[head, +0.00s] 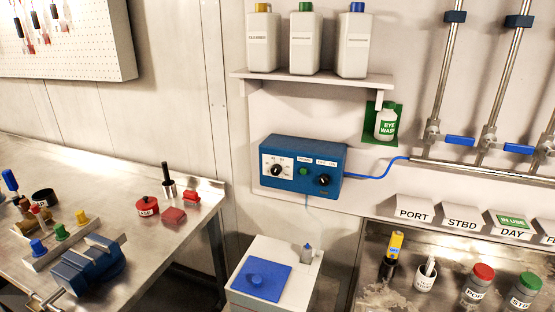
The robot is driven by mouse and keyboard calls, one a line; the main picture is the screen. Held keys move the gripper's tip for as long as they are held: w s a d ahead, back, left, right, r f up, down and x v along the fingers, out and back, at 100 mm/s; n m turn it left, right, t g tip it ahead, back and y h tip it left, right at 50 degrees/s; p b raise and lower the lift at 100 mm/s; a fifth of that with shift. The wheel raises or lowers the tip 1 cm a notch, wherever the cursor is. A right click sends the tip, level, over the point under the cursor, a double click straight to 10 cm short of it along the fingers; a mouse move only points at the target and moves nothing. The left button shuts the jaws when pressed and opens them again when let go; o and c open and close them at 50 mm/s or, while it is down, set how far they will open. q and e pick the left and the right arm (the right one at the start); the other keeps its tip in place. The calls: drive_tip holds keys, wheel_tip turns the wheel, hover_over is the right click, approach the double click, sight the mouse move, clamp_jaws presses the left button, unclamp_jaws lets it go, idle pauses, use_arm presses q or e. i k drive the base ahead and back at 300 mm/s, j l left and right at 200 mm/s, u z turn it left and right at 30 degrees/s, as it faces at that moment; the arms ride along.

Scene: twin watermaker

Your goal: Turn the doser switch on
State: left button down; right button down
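The doser is a blue box (303,168) mounted on the wall in the middle of the head view, below the bottle shelf. Its front has a white dial plate with a black knob (276,170) at the left. A small green round part (303,171) sits in the middle. A black rotary switch (323,180) is at the right, under a small white label too small to read. I cannot tell which position the switch points to. Neither of my grippers is in view.
A shelf (310,79) with three white bottles is above the doser. An eye wash bottle (387,123) hangs at its upper right. A white tank with a blue lid (262,279) stands below. A workbench with a blue vise (88,268) is at left. The space before the doser is clear.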

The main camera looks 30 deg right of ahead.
sight(324, 179)
drive_tip(key=l+z, duration=0.2)
drive_tip(key=z, duration=0.95)
